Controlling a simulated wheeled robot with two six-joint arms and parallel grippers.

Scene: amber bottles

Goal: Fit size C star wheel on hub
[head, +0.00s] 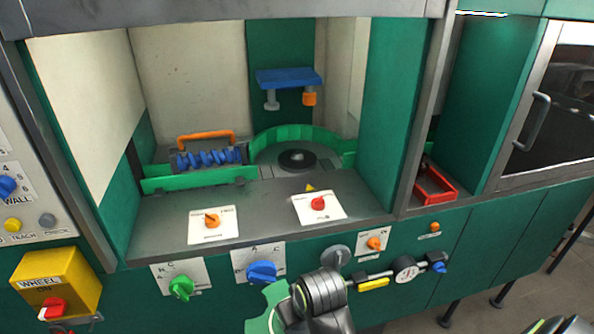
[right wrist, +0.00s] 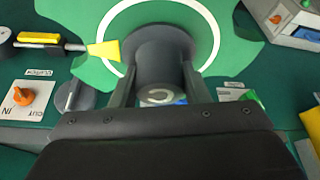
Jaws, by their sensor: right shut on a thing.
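My right gripper (right wrist: 160,78) is shut on the grey central boss (right wrist: 163,52) of a green star wheel (right wrist: 88,22). The wheel's face has a white ring, a yellow wedge mark (right wrist: 104,51) and notched edges. A letter that looks like C shows on the boss end. In the head view the wheel (head: 266,306) is at the bottom, in front of the cabinet, partly hidden by my right arm. The dark round hub (head: 297,160) is inside the open machine bay, apart from the wheel, with no wheel on it. My left gripper is out of view.
A green curved guide (head: 297,134) stands behind the hub, and a blue screw (head: 208,158) with an orange handle lies to its left. A blue bracket (head: 289,77) overhangs the hub. The bay's front ledge carries two knob plates. A red tray (head: 435,185) sits right.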

